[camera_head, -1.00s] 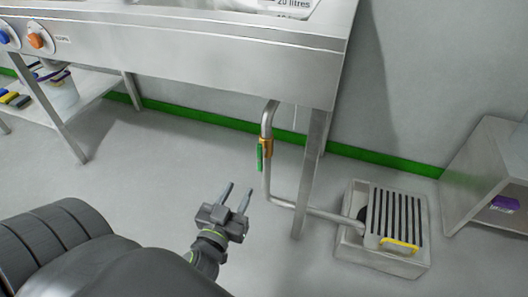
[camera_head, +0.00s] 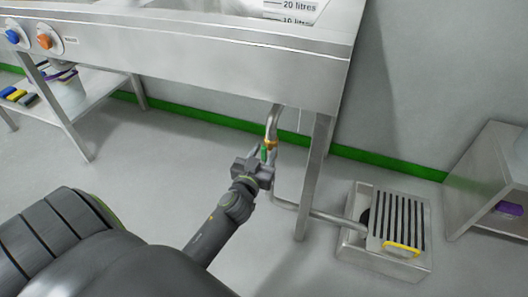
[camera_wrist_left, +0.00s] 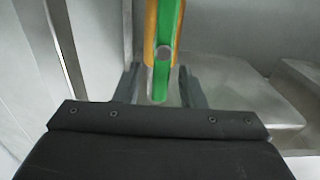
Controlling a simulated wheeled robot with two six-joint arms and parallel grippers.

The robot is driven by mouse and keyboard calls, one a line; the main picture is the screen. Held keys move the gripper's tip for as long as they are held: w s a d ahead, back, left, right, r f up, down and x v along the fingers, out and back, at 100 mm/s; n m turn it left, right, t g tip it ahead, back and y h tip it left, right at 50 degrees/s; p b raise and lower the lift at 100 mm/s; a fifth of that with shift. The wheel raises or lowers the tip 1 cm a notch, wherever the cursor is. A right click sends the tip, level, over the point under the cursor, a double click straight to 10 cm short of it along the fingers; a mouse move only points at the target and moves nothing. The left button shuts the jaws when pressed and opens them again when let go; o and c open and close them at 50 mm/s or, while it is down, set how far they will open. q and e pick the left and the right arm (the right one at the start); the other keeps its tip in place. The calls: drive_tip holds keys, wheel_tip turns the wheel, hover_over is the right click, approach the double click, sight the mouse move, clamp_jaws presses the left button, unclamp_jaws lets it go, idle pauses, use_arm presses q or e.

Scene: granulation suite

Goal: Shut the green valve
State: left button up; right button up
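The green valve handle (camera_head: 264,154) hangs downward along the steel drain pipe (camera_head: 272,120) under the sink, on a brass valve body (camera_head: 271,144). In the left wrist view the green handle (camera_wrist_left: 160,84) points down the picture from a round grey pivot, with the brass body (camera_wrist_left: 151,35) behind it. My left gripper (camera_head: 262,157) is at the handle. Its two fingers, seen in the wrist view (camera_wrist_left: 158,88), stand apart on either side of the handle's lower end, with a gap visible on each side. My right gripper is not in view.
A sink leg (camera_head: 313,180) stands just right of the pipe. The pipe runs along the floor to a grated drain box (camera_head: 345,246) with a yellow handle. A shelf unit (camera_head: 480,185) stands at the far right. The floor left of the pipe is clear.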

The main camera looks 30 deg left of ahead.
use_arm(q)
drive_tip(key=shift+w, duration=0.2)
clamp_jaws()
